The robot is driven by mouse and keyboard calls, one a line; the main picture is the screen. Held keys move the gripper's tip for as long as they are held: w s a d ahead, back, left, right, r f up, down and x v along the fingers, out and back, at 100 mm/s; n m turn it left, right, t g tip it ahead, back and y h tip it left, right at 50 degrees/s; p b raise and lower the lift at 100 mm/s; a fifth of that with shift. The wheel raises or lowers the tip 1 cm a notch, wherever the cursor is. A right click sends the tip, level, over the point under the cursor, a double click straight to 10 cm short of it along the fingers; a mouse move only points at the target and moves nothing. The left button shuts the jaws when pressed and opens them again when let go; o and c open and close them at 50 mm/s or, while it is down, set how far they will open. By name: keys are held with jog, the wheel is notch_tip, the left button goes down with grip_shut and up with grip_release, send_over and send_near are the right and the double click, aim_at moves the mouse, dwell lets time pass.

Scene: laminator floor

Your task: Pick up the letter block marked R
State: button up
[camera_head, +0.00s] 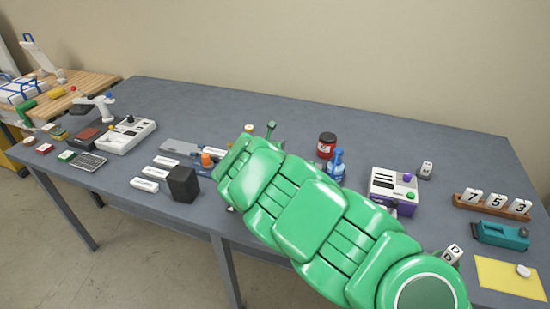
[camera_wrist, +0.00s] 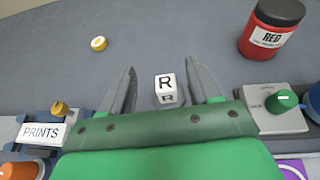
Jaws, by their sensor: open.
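The letter block marked R (camera_wrist: 166,87) is a small white cube with a black R on its top and another on its near side. In the wrist view it stands on the grey table between the two fingers of my gripper (camera_wrist: 163,85). The fingers are open, with a gap on each side of the block. The block's lower edge is close to the green palm. In the head view my green arm (camera_head: 310,220) reaches over the table and hides the block.
A red jar (camera_wrist: 272,28) stands to the right and a yellow cap (camera_wrist: 99,43) lies to the left. A grey device with a green knob (camera_wrist: 276,110) is close to the right finger. A PRINTS label (camera_wrist: 40,134) is at left. The table beyond the block is clear.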

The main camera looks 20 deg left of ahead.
notch_tip(320, 180, down, 6)
jog(key=shift+x, duration=2)
jog(key=shift+w+f, duration=0.2)
jog(key=shift+w, duration=0.3)
jog(key=shift+c, duration=0.2)
grip_shut()
